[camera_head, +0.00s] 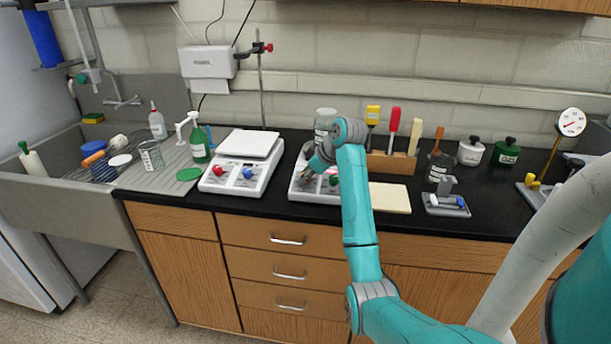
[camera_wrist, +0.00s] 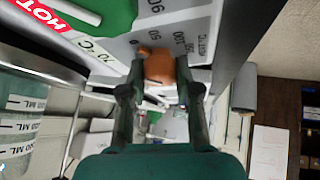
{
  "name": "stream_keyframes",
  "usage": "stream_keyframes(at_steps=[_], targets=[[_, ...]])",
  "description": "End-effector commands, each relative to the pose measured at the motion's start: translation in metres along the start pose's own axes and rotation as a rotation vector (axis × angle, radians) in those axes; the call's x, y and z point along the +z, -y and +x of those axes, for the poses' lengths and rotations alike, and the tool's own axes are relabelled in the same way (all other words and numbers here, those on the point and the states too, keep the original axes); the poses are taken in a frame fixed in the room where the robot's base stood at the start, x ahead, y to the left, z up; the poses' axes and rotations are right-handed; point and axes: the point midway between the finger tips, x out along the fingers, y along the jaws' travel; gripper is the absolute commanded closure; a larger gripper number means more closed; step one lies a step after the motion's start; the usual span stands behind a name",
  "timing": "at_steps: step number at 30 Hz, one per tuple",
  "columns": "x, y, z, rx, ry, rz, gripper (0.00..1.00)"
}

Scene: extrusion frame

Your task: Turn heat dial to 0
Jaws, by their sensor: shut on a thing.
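The heat dial (camera_wrist: 159,66) is an orange-brown knob on a white panel in the wrist view. In the head view, my gripper (camera_head: 306,176) is at the front of the right white hot plate (camera_head: 318,193), whose front is partly hidden by my arm. The orange dial is hidden there.
A green knob (camera_head: 333,180) sits right of my gripper on the same hot plate. A glass jar (camera_head: 325,118) stands behind it. Another white unit with red and blue knobs (camera_head: 243,166) stands to the left. A pale board (camera_head: 390,198) and a tool block (camera_head: 392,163) are at the right.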

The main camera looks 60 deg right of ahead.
Motion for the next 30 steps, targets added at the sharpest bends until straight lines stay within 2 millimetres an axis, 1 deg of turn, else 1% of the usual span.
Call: stream_keyframes(at_steps=[7,8,9,10,11,19,22,26,30], targets=[[0.000,0.000,0.000,-0.001,0.001,0.000,1.00],[0.000,0.000,0.000,-0.001,0.001,0.000,0.66],[0.000,0.000,0.000,-0.001,0.001,0.000,0.56],[0.000,0.000,0.000,-0.001,0.001,0.000,0.48],[0.000,0.000,0.000,-0.001,0.001,0.000,0.43],[0.000,0.000,0.000,0.000,0.001,0.001,0.43],[0.000,0.000,-0.004,0.001,0.000,0.001,0.43],[0.000,-0.001,-0.020,0.004,0.000,0.002,0.43],[0.000,-0.001,-0.043,0.003,-0.001,0.001,0.43]])
